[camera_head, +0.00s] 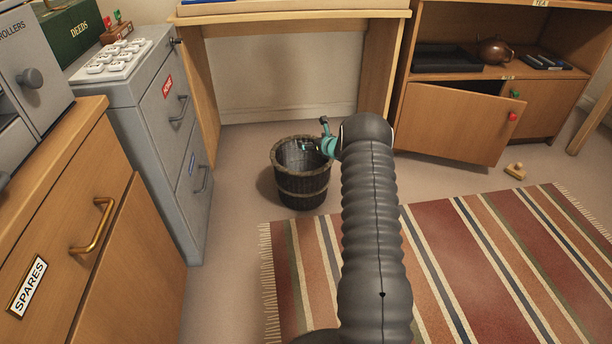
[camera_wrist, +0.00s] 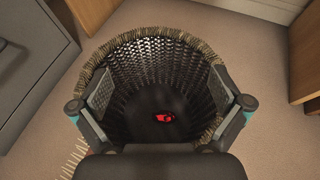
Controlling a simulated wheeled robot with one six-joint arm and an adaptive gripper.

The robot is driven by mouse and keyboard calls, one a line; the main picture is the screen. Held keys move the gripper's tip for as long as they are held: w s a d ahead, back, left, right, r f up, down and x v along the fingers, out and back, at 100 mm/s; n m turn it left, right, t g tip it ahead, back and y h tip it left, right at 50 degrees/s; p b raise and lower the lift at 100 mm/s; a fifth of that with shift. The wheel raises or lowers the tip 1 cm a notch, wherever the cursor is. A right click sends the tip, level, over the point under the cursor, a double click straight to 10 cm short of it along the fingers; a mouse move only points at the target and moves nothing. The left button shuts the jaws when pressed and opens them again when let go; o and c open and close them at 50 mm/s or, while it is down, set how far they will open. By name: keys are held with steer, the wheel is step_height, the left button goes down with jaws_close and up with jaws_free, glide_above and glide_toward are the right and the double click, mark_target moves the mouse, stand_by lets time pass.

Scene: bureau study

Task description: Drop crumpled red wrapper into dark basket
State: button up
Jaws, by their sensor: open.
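The dark basket (camera_head: 302,188) is a round woven basket that stands upright on the floor, in front of the desk opening. In the wrist view I look down into the basket (camera_wrist: 135,42) from above. The crumpled red wrapper (camera_wrist: 164,117) is a small bright red piece that shows low inside the basket, on its dark bottom. My gripper (camera_wrist: 160,105) is open, with its two fingers spread wide over the basket's mouth and nothing between them. In the head view my teal and dark gripper (camera_head: 318,143) is at the basket's rim, partly hidden by my arm.
A grey drawer cabinet (camera_head: 165,130) stands left of the basket and a wooden cabinet with an ajar door (camera_head: 452,125) to the right. A striped rug (camera_head: 470,260) lies in front. A small wooden object (camera_head: 515,171) lies on the floor at right.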

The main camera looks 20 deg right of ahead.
steer(key=v, duration=0.9)
steer(key=shift+s, duration=0.15)
